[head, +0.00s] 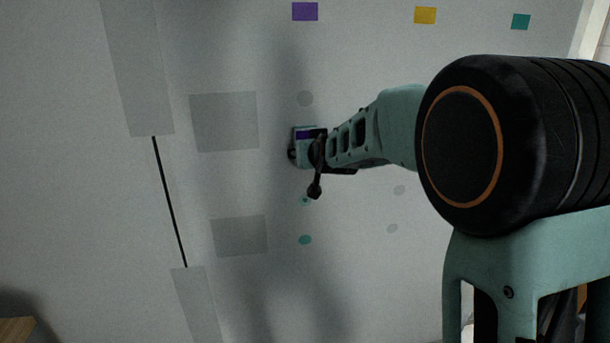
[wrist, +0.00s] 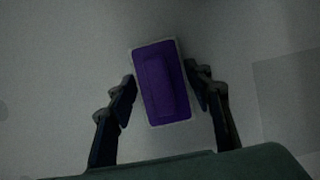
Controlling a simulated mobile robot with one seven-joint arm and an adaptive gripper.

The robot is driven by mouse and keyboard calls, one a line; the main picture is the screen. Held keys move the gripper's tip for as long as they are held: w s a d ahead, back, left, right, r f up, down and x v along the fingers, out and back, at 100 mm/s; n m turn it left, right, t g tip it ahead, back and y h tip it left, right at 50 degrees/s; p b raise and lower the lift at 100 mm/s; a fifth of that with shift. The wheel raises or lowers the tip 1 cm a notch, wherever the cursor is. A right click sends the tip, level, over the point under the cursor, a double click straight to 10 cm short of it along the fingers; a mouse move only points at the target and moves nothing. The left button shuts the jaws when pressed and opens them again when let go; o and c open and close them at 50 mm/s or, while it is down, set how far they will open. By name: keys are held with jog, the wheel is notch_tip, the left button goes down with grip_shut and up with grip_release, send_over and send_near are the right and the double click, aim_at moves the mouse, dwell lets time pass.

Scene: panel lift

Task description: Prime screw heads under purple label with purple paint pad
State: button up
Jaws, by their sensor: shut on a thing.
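The purple label (head: 305,11) is at the top of the grey wall panel. Below it is a column of round screw heads. The top one (head: 305,98) is grey, and two lower ones are teal, a small spot (head: 305,200) and a fuller disc (head: 304,240). My gripper (wrist: 162,78) is shut on the purple paint pad (wrist: 160,82), a purple block with a pale rim, tilted slightly between the fingers. In the head view, my gripper is at the panel between the grey and teal heads and may hide others. I cannot tell whether the pad touches the panel.
A yellow label (head: 425,15) and a teal label (head: 521,21) are further right. Grey heads (head: 399,190) (head: 392,228) show below my arm. Grey rectangles (head: 224,122) (head: 239,236) and a thin black line (head: 169,202) are on the left. A wooden edge (head: 15,329) is lower left.

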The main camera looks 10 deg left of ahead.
notch_tip(320, 180, up, 12)
jog(key=p, duration=0.8)
jog(key=shift+r, duration=0.25)
notch_tip(320, 180, down, 19)
jog(key=b, duration=1.7)
jog(key=shift+b, duration=0.4)
notch_tip(320, 180, down, 12)
jog(key=b, duration=1)
jog(key=shift+r, duration=0.25)
jog(key=shift+r, duration=0.1)
jog(key=s+d+b, duration=0.1)
jog(key=s+d, duration=0.1)
jog(key=s, duration=0.4)
jog(key=shift+s+b, duration=0.3)
jog(key=shift+b, duration=0.1)
